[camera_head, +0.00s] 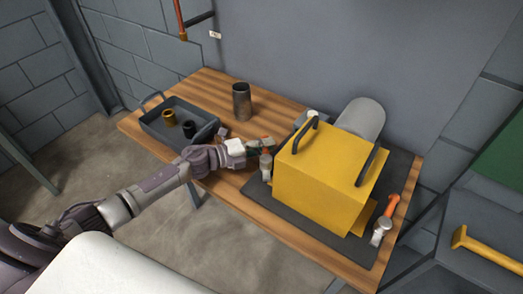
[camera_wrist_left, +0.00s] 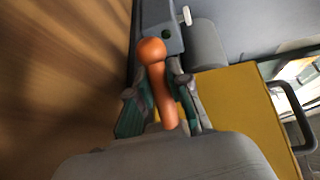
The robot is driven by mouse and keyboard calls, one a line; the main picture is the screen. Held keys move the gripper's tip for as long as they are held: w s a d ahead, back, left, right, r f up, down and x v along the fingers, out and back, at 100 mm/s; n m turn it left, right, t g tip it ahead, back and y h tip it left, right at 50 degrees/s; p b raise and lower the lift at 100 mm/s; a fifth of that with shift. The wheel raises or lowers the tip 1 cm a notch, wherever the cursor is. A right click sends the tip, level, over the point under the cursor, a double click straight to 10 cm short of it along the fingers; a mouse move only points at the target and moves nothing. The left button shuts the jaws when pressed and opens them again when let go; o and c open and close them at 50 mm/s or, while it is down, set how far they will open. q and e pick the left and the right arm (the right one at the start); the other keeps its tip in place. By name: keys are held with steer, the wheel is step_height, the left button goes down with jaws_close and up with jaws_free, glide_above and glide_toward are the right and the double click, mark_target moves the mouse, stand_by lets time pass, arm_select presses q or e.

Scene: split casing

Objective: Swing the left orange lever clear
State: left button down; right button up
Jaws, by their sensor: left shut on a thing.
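The yellow casing (camera_head: 320,187) stands on a dark mat (camera_head: 254,190) on the wooden table. The left orange lever (camera_wrist_left: 158,80) shows large in the left wrist view, with a round knob at its far end. My left gripper (camera_wrist_left: 160,102) has a finger on each side of it and is shut on it. In the head view my left gripper (camera_head: 262,148) is at the casing's left side, and it mostly hides this lever. The right orange lever (camera_head: 389,208) stands tilted on a grey-white base at the casing's right side. My right gripper is not in view.
A grey tray (camera_head: 160,131) with a brass ring and a dark ring stands at the table's left. A metal cylinder (camera_head: 242,102) stands behind my left gripper. Black handles (camera_head: 368,165) rise from the casing top. A grey rounded housing (camera_head: 362,118) is behind it.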

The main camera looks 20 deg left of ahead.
arm_select(q)
steer(key=shift+w+d+f+m+g+h+b, duration=0.1)
steer(key=shift+d+m+g+h+b, duration=0.25)
steer(key=shift+m+g+h+b, duration=0.4)
steer(key=c, duration=1.1)
jaws_free()
